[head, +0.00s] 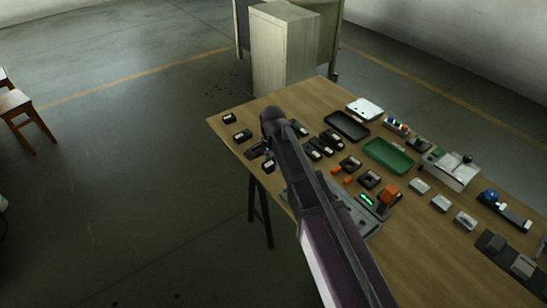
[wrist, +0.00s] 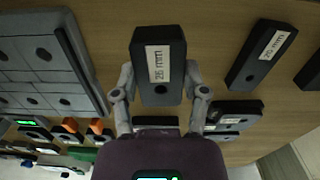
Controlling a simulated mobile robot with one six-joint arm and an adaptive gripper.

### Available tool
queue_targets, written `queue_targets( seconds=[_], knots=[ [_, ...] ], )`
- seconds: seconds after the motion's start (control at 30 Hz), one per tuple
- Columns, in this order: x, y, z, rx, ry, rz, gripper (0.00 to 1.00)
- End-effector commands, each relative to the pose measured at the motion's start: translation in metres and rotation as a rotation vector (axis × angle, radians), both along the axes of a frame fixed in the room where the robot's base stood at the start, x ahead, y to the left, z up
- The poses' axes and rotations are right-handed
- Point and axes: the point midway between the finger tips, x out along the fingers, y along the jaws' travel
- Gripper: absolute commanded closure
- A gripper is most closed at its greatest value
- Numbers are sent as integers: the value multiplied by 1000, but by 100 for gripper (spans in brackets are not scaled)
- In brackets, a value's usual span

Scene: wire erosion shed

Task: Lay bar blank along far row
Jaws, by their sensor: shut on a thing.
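In the wrist view, a dark bar blank (wrist: 158,88) with a white millimetre label, its number hard to read, sits between the two grey fingers of my gripper (wrist: 162,82). The fingers are shut on its sides. I cannot tell whether it rests on the table or hangs just above it. A second dark block labelled 20 mm (wrist: 262,52) lies to its right, tilted and apart. In the head view my arm crosses the table and largely hides the gripper and the held blank. Dark blocks (head: 229,118) and (head: 242,135) lie by the table's left corner.
A grey plate with square cells (wrist: 38,62) lies left of the blank in the wrist view. The wooden table (head: 240,112) also bears several dark blocks (head: 333,137), a black tray (head: 347,125), a green tray (head: 388,156) and orange pieces (head: 389,195). A cabinet (head: 285,50) stands behind.

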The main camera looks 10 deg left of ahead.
Motion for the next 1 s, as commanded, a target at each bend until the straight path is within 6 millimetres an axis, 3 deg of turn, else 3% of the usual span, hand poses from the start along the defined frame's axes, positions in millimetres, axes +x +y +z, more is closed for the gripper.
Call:
queue_targets(
  seconds=[0.03, 0.2, 0.5, 0.73, 1.0],
  knots=[
    [-17, -5, 2, 0, 0, 1, 100],
    [-54, -12, 5, 0, 0, 2, 100],
    [-107, -23, 10, 0, 0, 2, 100],
    [-127, -27, 12, 0, 0, 0, 100],
    [-133, -27, 12, 0, 0, 0, 100]
  ],
)
